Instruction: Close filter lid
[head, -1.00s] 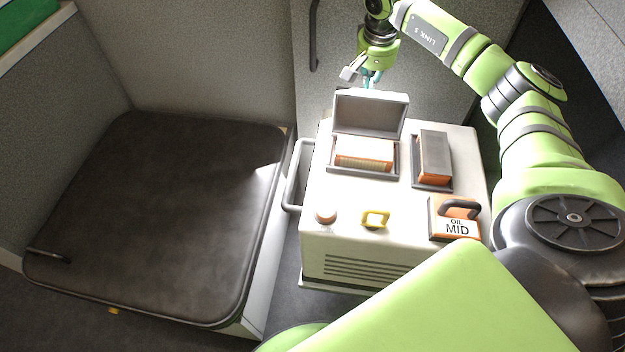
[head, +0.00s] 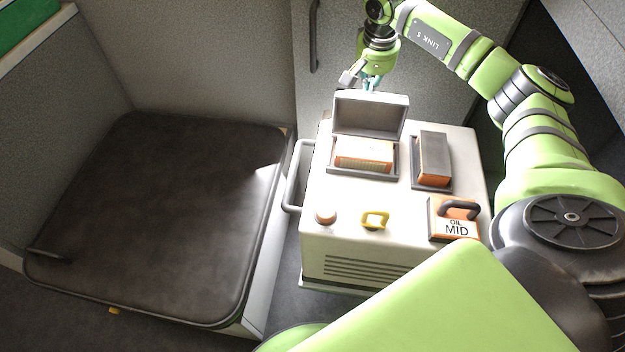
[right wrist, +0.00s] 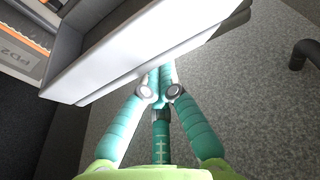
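The filter lid (head: 370,115) is a grey hinged cover standing open and upright behind the filter housing on the white machine. The orange-edged filter (head: 364,154) sits in the housing below it. My right gripper (head: 371,85) is behind the lid's upper edge in the head view. In the right wrist view the teal fingers (right wrist: 161,88) are drawn together and empty, close to the pale lid (right wrist: 140,45); whether they touch it I cannot tell. My left gripper is in neither view.
A dark padded seat (head: 160,215) is at left. A wall panel (head: 440,70) stands behind.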

